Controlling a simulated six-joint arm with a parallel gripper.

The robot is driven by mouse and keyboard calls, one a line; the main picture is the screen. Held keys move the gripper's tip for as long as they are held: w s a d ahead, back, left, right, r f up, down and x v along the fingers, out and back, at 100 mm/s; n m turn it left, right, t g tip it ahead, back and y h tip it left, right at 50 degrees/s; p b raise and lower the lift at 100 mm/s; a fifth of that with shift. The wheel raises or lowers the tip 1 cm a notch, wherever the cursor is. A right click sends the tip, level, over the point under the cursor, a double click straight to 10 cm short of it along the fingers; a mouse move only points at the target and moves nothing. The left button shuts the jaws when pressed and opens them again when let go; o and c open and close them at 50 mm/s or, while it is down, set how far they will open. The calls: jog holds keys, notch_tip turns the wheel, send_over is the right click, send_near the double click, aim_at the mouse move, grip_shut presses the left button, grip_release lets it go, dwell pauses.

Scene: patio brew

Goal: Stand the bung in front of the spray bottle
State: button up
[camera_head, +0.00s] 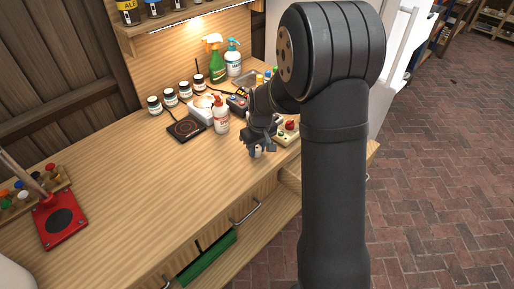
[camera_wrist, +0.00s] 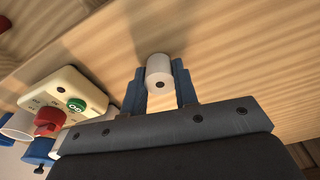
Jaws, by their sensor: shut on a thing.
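The bung is a small pale cylinder with a dark hole in its end. My gripper (camera_wrist: 159,72) is shut on the bung (camera_wrist: 160,65), with one blue finger on each side. In the head view my gripper (camera_head: 257,146) is low over the front right of the bench, with the bung (camera_head: 257,154) just showing below it. I cannot tell whether the bung touches the bench. A green spray bottle (camera_head: 217,68) with an orange head and a white spray bottle (camera_head: 233,62) with a teal head stand at the back. A white bottle with a red top (camera_head: 221,117) stands nearer.
A cream control box (camera_wrist: 62,103) with red and green buttons lies close to the left of my gripper in the wrist view. A dark hot plate (camera_head: 186,129) and several small jars (camera_head: 170,97) stand at the back. The bench's front middle (camera_head: 150,190) is clear.

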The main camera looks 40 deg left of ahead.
aim_at(260, 150)
jog(key=shift+f, duration=0.15)
jog(key=o, duration=1)
jog(key=shift+c, duration=0.2)
notch_tip(260, 150, up, 12)
jog(key=d, duration=0.1)
jog(key=shift+s+d, duration=0.15)
jog(key=shift+d, duration=0.05)
